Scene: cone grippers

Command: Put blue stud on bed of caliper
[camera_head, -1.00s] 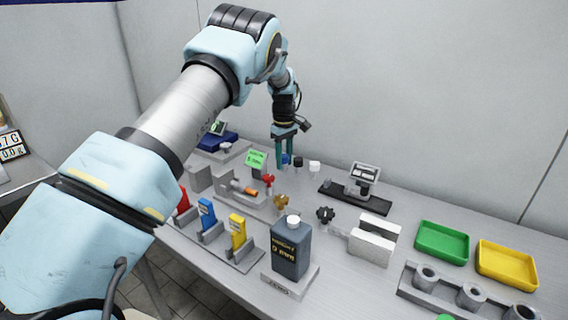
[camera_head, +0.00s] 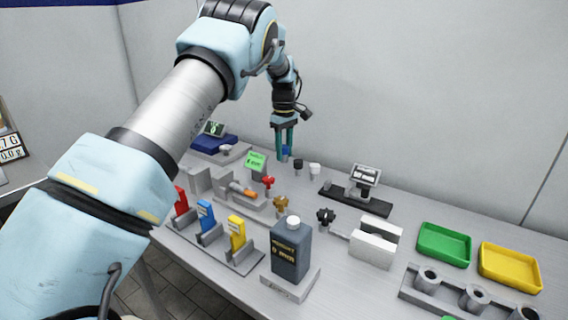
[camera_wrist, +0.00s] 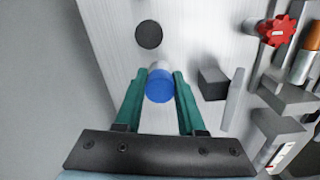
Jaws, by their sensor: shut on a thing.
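The blue stud (camera_head: 286,152) is a small blue round-topped piece between the teal fingers of my gripper (camera_head: 285,156). In the wrist view the fingers (camera_wrist: 160,84) are closed around the blue stud (camera_wrist: 159,90), with a pale part showing just behind it. The stud is held above the table at the back. The caliper appears to be the device with a tilted display (camera_head: 365,174) on a long black bed (camera_head: 337,194). It stands to the right of my gripper, and the left part of its bed is bare.
A black stud (camera_head: 298,164) and a white stud (camera_head: 314,168) stand just right of my gripper. A red knob (camera_head: 268,181) and a grey fixture are in front. A dark bottle (camera_head: 291,252), a white block (camera_head: 373,249) and green (camera_head: 443,243) and yellow (camera_head: 509,267) trays stand further forward.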

